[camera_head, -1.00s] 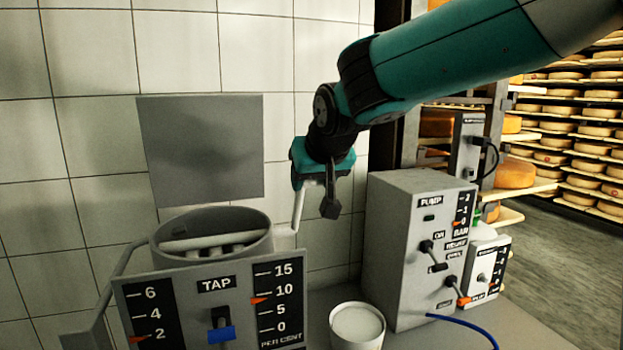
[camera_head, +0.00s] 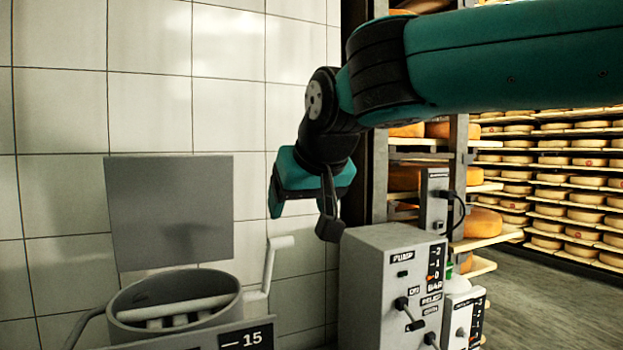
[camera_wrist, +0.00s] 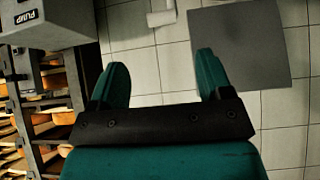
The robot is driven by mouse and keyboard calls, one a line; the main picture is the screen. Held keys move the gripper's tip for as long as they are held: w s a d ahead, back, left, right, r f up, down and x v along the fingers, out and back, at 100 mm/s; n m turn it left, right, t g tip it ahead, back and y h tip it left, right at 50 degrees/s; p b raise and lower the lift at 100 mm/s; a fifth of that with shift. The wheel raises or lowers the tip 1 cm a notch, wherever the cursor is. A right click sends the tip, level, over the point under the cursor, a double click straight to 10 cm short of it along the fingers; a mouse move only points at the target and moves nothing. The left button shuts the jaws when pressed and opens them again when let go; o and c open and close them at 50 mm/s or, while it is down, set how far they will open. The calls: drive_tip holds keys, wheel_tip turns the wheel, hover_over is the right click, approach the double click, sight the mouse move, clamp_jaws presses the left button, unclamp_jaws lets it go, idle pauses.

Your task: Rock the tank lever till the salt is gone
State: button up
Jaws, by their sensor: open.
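The tank (camera_head: 228,287) is a round grey vessel at the lower left in the head view, with white bars across its open top. The lever (camera_head: 268,266) is a pale upright arm at its right side, with a short handle bent to the right at the top. My gripper (camera_head: 279,206) is above the lever, apart from it and empty. In the wrist view my gripper (camera_wrist: 163,78) shows two teal fingers spread wide with nothing between them. A pale piece at the top edge there may be the lever handle. Salt is not visible.
A grey pump box (camera_head: 378,285) with switches and a bar gauge stands right of the lever. A grey square panel (camera_head: 170,210) is on the tiled wall behind the tank. The gauge panel (camera_head: 215,342) is mostly cut off below. Cheese shelves (camera_head: 560,185) fill the right background.

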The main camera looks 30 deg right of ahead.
drive_tip(key=shift+b+v, duration=2.9)
drive_tip(key=shift+b, duration=0.35)
